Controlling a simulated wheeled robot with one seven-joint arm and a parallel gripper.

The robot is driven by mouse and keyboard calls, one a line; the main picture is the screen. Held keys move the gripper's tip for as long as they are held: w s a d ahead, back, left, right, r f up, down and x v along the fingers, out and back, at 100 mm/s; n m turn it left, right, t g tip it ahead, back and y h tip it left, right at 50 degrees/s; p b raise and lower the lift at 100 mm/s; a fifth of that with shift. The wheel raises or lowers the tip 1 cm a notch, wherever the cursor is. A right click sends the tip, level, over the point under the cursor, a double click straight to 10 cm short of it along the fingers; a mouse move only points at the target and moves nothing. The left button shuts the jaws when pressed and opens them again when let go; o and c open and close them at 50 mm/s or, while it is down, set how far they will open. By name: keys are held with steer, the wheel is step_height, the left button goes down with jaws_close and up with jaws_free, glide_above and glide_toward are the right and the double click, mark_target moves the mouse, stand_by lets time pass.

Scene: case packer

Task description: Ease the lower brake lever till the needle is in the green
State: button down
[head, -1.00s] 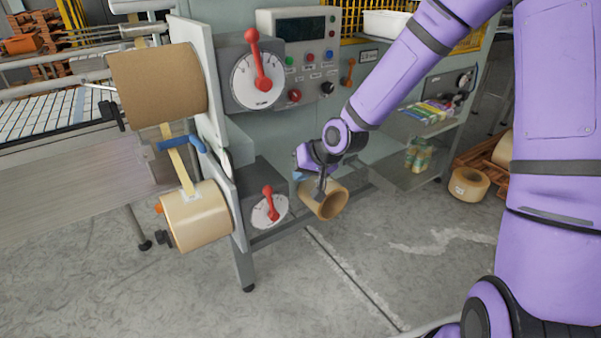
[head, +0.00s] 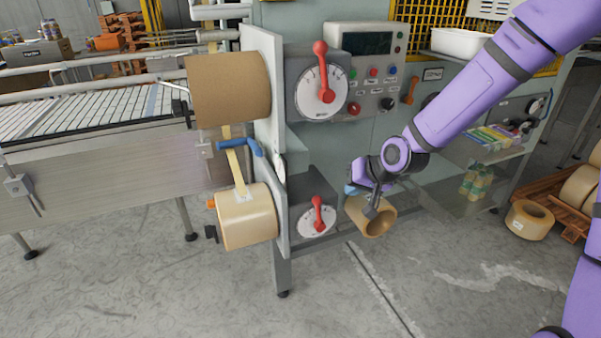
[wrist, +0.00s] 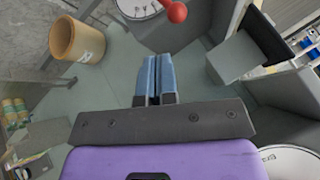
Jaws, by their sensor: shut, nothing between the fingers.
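The lower brake lever (head: 318,212) is red with a ball knob and stands nearly upright on a white dial (head: 312,224) on the lower grey box. Its red knob (wrist: 176,11) and part of the dial (wrist: 140,7) show at the top of the wrist view. My gripper (head: 352,190) is to the right of the lever and apart from it. Its blue fingers (wrist: 156,80) are shut and empty in the wrist view. I cannot make out a needle or a green band on the lower dial.
An upper red lever (head: 321,72) on its own dial is above. Two tape rolls, brown (head: 228,88) and tan (head: 247,216), are mounted at left. A loose-looking tan roll (head: 370,216) is close beside my gripper. A control panel (head: 372,75) is behind. The floor in front is clear.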

steer(key=c, duration=1.8)
jaws_free()
steer(key=shift+c, duration=0.2)
steer(key=o, duration=0.4)
steer(key=shift+f, duration=0.1)
steer(key=o, duration=0.3)
steer(key=shift+a+f, duration=0.15)
steer(key=shift+f, duration=0.1)
steer(key=o, duration=0.4)
steer(key=f+n+t+y, duration=0.1)
steer(key=a+f+n+t, duration=0.1)
steer(key=f, duration=0.1)
steer(key=a+f+n+t+y, duration=0.1)
steer(key=f, duration=0.1)
steer(key=shift+w+y, duration=0.25)
steer(key=shift+y, duration=0.05)
steer(key=shift+c, duration=0.2)
steer(key=n+t, duration=0.1)
steer(key=t, duration=0.6)
glide_toward(321, 203)
steer(key=shift+y, duration=0.3)
steer(key=x, duration=1)
steer(key=shift+w, duration=0.3)
